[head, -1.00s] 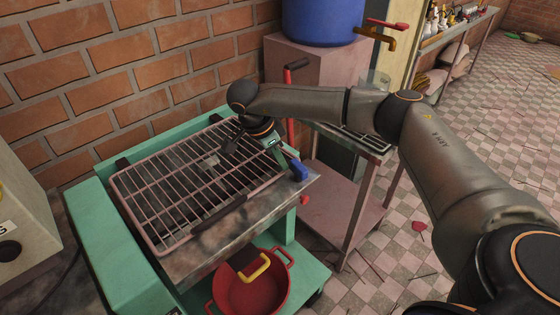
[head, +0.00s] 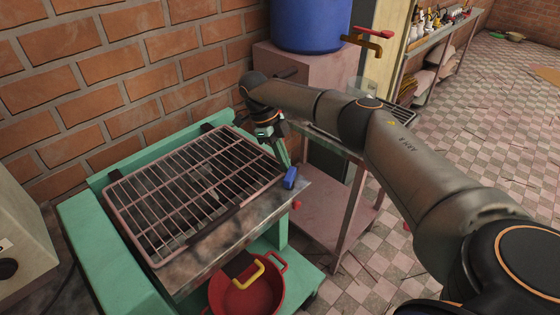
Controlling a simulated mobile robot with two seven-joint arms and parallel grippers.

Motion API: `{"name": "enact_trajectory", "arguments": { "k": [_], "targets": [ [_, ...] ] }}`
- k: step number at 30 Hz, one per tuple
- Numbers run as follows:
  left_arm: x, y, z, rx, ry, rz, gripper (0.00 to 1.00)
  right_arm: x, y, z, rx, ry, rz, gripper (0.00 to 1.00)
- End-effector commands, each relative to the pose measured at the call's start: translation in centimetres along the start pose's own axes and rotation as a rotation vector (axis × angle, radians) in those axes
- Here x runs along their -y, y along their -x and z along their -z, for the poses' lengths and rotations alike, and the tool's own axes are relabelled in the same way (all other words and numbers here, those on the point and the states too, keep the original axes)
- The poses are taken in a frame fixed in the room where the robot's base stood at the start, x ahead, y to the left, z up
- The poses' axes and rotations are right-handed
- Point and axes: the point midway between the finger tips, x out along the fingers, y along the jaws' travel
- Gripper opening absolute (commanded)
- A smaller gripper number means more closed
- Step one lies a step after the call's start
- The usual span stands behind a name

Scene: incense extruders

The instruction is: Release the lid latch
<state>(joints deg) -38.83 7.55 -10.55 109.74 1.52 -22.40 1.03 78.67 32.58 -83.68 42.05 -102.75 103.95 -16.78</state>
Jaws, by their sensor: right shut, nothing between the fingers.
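The lid is a pinkish wire grate (head: 190,185) that lies flat on the green extruder body (head: 85,215). A small blue piece (head: 290,178), which looks like the latch, sits at the right front corner of the extruder. My right gripper (head: 284,157) points down just behind and above the blue piece, beyond the grate's right edge. It is shut and empty. Whether its tips touch the blue piece I cannot tell. My left gripper is out of view.
A red pot (head: 262,292) stands under the extruder's front, below a yellow handle (head: 248,275). A pinkish stand (head: 338,205) is close on the right, and a blue barrel (head: 312,22) stands behind. A brick wall (head: 120,75) closes off the back. Tiled floor is open at right.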

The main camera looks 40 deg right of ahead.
Motion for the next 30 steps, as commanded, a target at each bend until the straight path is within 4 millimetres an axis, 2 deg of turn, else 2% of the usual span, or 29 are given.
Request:
{"name": "enact_trajectory", "arguments": {
  "k": [9,30],
  "targets": [
    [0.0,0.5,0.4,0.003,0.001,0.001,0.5,0.6,-0.2,0.9,-0.001,-0.194,-0.079,0.0],
    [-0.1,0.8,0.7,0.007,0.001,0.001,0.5,0.9,-0.5,1.3,0.0,-0.203,-0.082,0.0]
  ]
}}
